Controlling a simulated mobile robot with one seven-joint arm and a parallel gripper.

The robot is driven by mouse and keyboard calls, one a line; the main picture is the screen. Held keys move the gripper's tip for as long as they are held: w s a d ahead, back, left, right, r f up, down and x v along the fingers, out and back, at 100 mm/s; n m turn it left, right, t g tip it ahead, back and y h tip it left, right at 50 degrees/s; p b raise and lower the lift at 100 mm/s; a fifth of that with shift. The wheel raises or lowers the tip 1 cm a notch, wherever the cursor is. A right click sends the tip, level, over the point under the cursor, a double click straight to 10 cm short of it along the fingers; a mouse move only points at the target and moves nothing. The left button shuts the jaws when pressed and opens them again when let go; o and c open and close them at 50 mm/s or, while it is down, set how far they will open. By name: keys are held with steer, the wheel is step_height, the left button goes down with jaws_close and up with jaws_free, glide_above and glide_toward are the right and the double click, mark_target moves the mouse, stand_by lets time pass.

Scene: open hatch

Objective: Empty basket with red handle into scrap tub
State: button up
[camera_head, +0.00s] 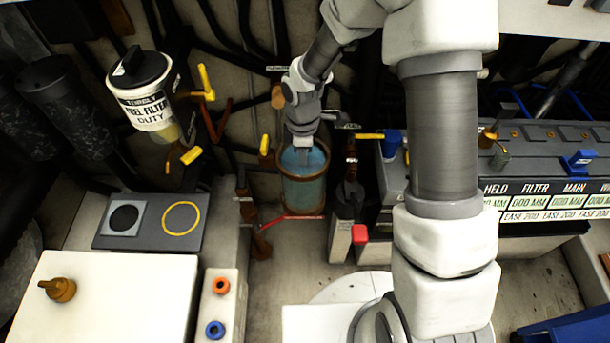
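A round, teal-sided vessel with brownish rims (303,190) stands upright at the centre back; it looks like the basket. A thin red bar (290,218) crosses low at its front left and may be its handle. My gripper (304,158) points down at the vessel's open top, with its fingertips at or inside the rim. The fingers are small and dark here, so I cannot tell whether they hold anything. The vessel's contents are not clear. A blue bin (570,334), possibly the scrap tub, is cut off at the bottom right corner.
Yellow-handled levers (264,145) and a red-tipped lever (360,234) stand close around the vessel. A labelled filter canister (142,92) is at upper left. A grey battery-like box (540,165) is at right. Pale floor (535,280) is clear before the blue bin.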

jaws_close()
steer(key=shift+r+p, duration=0.8)
steer(key=shift+r, duration=0.15)
step_height(320, 180, up, 15)
steer(key=p, duration=1.2)
steer(key=shift+p, duration=0.35)
stand_by(0.6)
steer(key=shift+d, duration=0.15)
